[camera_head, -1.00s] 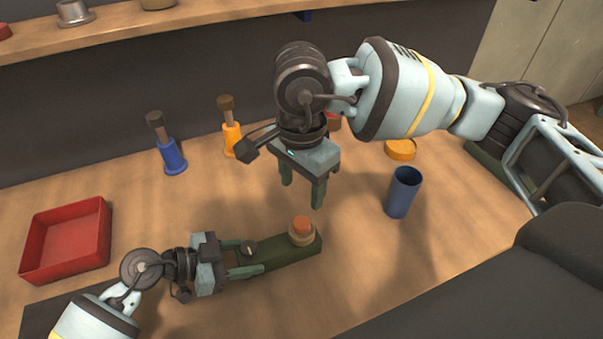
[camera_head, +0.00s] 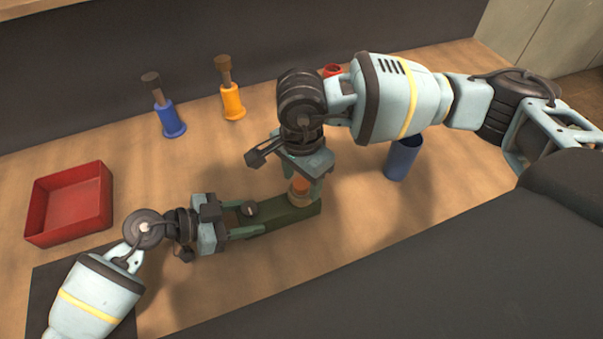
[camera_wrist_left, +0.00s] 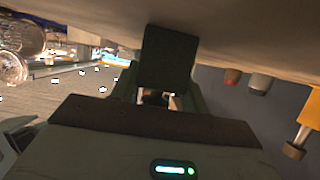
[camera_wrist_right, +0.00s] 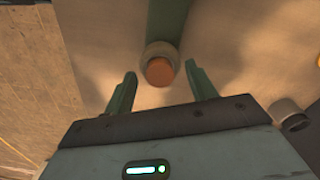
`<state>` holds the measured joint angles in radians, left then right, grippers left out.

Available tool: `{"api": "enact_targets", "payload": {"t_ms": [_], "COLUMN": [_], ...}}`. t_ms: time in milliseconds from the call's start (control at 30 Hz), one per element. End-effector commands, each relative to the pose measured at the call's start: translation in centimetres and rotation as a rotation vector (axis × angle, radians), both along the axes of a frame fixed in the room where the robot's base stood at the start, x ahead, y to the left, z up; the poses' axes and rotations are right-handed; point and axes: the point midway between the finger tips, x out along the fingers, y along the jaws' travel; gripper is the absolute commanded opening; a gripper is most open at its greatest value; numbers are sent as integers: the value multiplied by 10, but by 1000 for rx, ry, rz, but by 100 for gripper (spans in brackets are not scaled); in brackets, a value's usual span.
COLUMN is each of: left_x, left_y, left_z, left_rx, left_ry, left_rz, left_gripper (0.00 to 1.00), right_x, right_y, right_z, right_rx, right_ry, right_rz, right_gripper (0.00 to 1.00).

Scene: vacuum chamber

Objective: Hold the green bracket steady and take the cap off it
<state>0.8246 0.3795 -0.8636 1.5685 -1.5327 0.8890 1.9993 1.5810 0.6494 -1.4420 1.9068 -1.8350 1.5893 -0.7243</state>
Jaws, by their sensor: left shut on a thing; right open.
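The green bracket (camera_head: 290,220) lies on the table, and its end also shows in the right wrist view (camera_wrist_right: 166,20). My left gripper (camera_head: 252,221) is shut on the bracket's left part. In the left wrist view the dark green bracket (camera_wrist_left: 167,62) stands between its fingers. The orange cap (camera_head: 300,184) sits on a tan collar at the bracket's right end. My right gripper (camera_head: 302,190) is open above the cap and partly hides it. In the right wrist view the cap (camera_wrist_right: 159,71) lies between and beyond the open fingers, with gaps on both sides.
A red tray (camera_head: 70,205) stands at the left. A blue-based tool (camera_head: 168,118) and an orange-based tool (camera_head: 232,100) stand at the back. A blue cup (camera_head: 403,158) stands right of my right gripper. The front middle of the table is clear.

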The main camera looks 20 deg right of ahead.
Motion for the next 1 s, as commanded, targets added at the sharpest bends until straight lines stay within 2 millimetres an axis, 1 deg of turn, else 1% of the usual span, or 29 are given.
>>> {"api": "enact_targets", "payload": {"t_ms": [33,67,400,467,1000], "left_x": [0,0,0,0,1], "left_y": [0,0,0,0,0], "left_z": [0,0,0,0,0], "left_rx": [0,0,0,0,0], "left_ry": [0,0,0,0,-1], "left_rz": [1,1,1,1,2], "left_gripper": [4,4,4,4,4], "right_x": [0,0,0,0,0], "right_y": [0,0,0,0,0], "right_z": [0,0,0,0,2], "right_rx": [0,0,0,0,0], "right_ry": [0,0,0,0,0], "right_rz": [0,0,0,0,0], "right_gripper": [56,54,9,2,2]}}
